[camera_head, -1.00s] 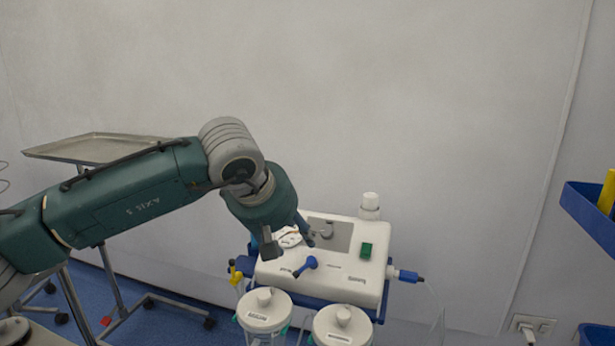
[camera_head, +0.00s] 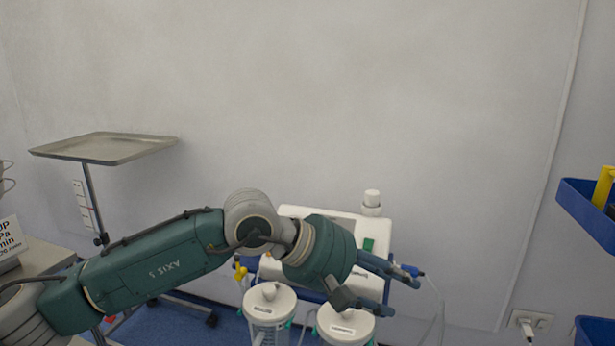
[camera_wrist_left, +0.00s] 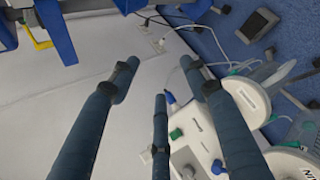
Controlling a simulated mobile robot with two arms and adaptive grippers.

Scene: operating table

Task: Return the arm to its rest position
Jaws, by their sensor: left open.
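My left arm (camera_head: 165,262) comes in from the left, low across the picture, its dark green links bent at a grey joint. My left gripper (camera_head: 404,290) is open and empty, its fingers apart and pointing right, in front of the right side of a white medical device (camera_head: 295,212). In the left wrist view the gripper (camera_wrist_left: 162,78) shows three spread fingers with nothing between them. The arm hides much of the device's front. My right gripper is not in view.
Two white-lidded jars (camera_head: 268,300) (camera_head: 346,326) stand below the arm and gripper. A metal tray on a stand (camera_head: 105,150) is at the left. Blue bins (camera_head: 588,215) are at the right edge, near a wall socket (camera_head: 541,321). The wall area above is clear.

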